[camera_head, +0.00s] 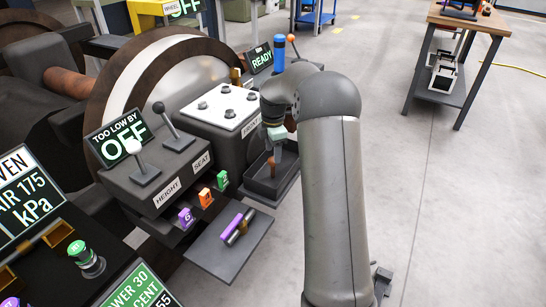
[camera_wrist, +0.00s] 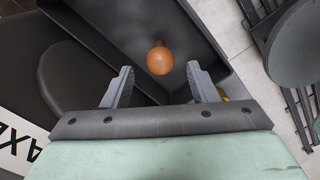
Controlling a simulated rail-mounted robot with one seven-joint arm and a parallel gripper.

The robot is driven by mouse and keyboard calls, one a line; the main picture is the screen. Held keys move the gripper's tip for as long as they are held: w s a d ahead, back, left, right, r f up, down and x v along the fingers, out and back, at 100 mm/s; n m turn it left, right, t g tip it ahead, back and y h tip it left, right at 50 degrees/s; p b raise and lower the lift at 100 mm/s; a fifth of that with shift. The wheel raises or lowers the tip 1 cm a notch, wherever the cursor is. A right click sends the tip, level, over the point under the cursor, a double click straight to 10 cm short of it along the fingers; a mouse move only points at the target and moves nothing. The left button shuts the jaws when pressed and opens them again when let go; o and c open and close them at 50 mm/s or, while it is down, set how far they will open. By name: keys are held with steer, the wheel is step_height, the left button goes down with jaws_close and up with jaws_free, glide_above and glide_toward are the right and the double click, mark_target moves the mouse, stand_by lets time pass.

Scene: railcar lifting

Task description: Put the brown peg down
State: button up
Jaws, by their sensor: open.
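The brown peg (camera_wrist: 160,60) shows in the wrist view as a round orange-brown end inside a dark tray (camera_wrist: 97,22). In the head view the peg (camera_head: 271,164) is a small brown piece low in the same black tray (camera_head: 262,192), partly hidden by my gripper. My gripper (camera_wrist: 161,85) is open, with a finger on each side and nothing between the tips. The peg's end appears just beyond the fingertips, apart from both. In the head view my gripper (camera_head: 276,150) is pointed down over the tray. How the peg's lower end rests cannot be seen.
A lever box with a HEIGHT label (camera_head: 165,165) and a bolted block (camera_head: 222,108) stand left of the tray. Small purple, orange and green tags stand nearby. Open floor lies to the right.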

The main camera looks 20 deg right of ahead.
step_height(320, 180, up, 7)
steer(key=p, duration=0.2)
steer(key=s+a+r+m, duration=0.2)
steer(key=s+a+m, duration=0.25)
steer(key=s, duration=0.25)
steer(key=s+a+r+m, duration=0.1)
steer(key=s+a+m, duration=0.2)
steer(key=s+a, duration=0.3)
steer(key=s+a+f+m, duration=0.2)
steer(key=s+m, duration=0.3)
steer(key=s, duration=0.6)
steer(key=s+a+f+m, duration=0.2)
steer(key=s+m, duration=0.3)
steer(key=s, duration=0.7)
steer(key=shift+a+g+b, duration=0.3)
steer(key=shift+a, duration=0.2)
